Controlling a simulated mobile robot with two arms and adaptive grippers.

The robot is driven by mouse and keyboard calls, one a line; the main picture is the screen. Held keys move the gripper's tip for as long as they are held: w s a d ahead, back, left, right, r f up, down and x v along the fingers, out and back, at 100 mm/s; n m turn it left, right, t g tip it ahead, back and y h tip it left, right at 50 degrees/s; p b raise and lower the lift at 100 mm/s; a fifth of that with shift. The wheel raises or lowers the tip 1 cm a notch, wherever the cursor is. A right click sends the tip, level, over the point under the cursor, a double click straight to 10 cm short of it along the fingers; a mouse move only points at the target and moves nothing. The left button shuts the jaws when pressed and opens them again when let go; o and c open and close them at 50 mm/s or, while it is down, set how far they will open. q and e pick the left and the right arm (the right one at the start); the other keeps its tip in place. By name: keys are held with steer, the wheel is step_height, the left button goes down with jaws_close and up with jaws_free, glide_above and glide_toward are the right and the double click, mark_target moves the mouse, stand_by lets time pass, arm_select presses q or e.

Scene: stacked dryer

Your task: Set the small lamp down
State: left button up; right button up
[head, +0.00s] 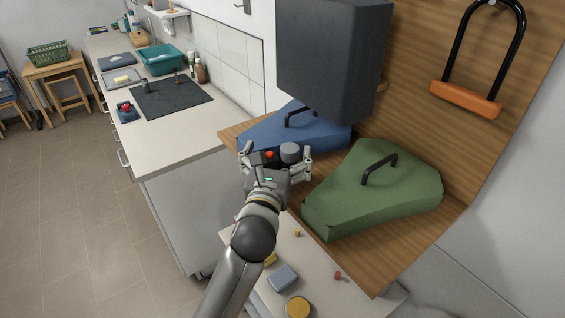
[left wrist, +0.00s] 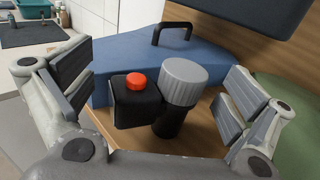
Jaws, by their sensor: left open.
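The small lamp looks like a dark body with a grey ribbed round head (left wrist: 184,82) and, beside it, a black box with a red button (left wrist: 136,100). I cannot tell whether these are one piece. In the head view the grey head (head: 290,151) and the red button (head: 269,154) show just beyond my left gripper (head: 275,160). In the left wrist view the gripper's fingers (left wrist: 160,95) are spread wide, one on each side, with gaps to the lamp. The lamp appears to stand upright on the wooden shelf (left wrist: 205,140); its foot is partly hidden. My right gripper is out of view.
A blue case (head: 325,133) lies close behind the lamp, and a green case (head: 375,190) lies to its right. A dark grey box-shaped body (head: 335,60) hangs above. Below the shelf, a pale surface holds a blue block (head: 283,278) and a yellow-topped jar (head: 298,307).

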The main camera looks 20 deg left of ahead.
arm_select(q)
steer(key=shift+w, duration=1)
steer(key=shift+s, duration=0.1)
steer(key=c, duration=1.2)
steer(key=shift+a+r, duration=0.1)
steer(key=shift+r, duration=0.05)
steer(key=shift+c, duration=0.3)
